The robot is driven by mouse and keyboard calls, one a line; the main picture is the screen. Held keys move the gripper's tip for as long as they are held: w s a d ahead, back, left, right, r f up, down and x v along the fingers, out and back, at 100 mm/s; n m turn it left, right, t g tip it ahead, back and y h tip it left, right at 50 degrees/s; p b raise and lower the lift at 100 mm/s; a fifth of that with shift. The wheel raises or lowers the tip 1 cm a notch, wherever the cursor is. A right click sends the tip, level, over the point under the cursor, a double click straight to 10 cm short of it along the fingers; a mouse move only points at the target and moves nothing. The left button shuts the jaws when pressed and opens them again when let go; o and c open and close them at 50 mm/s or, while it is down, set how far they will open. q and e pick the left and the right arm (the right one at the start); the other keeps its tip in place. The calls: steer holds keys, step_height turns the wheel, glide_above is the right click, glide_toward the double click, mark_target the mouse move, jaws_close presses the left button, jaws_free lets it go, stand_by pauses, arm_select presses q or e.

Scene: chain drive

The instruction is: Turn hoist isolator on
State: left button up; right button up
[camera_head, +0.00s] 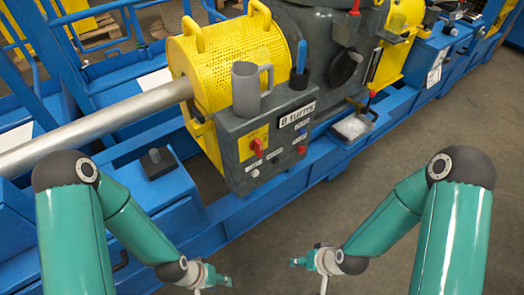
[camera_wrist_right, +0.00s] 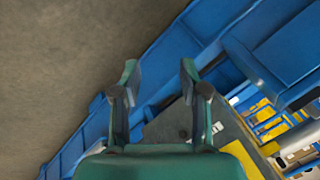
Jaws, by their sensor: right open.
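A grey control box (camera_head: 232,180) stands on the blue machine frame. Its front carries a red rotary switch (camera_head: 257,147) on a yellow plate (camera_head: 246,139), which looks like the isolator; its labels are too small to read. A second small red control (camera_head: 301,150) sits to the right on the same front. My left gripper (camera_head: 226,281) is below the box, apart from it; its fingers are too small to judge. My right gripper (camera_head: 294,262) is below and right of the box, touching nothing. In the right wrist view it (camera_wrist_right: 160,72) is open and empty.
A grey jug (camera_head: 246,92) and a blue-handled item (camera_head: 301,62) stand on top of the box. A yellow perforated guard (camera_head: 210,65) and a long metal shaft (camera_head: 95,128) lie behind and left. The floor (camera_head: 400,140) to the right is clear.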

steer(key=w+n+t+b, duration=0.2)
steer(key=w+t+b, duration=0.3)
steer(key=w, duration=0.5)
steer(key=n+t+y+b, duration=0.6)
steer(key=t+b, duration=0.1)
steer(key=b, duration=0.3)
glide_toward(262, 147)
steer(key=shift+y, duration=0.3)
steer(key=x, duration=0.8)
steer(key=shift+w+a, duration=0.25)
steer(key=shift+w, duration=0.05)
arm_select(q)
step_height(262, 147, down, 16)
steer(key=shift+f+p, duration=0.2)
steer(key=shift+p, duration=0.1)
arm_select(e)
steer(key=shift+w+a+f, duration=0.1)
steer(key=shift+w+a, duration=0.25)
steer(key=shift+w, duration=0.2)
steer(key=shift+c, duration=0.2)
jaws_close()
steer(key=shift+d, duration=0.15)
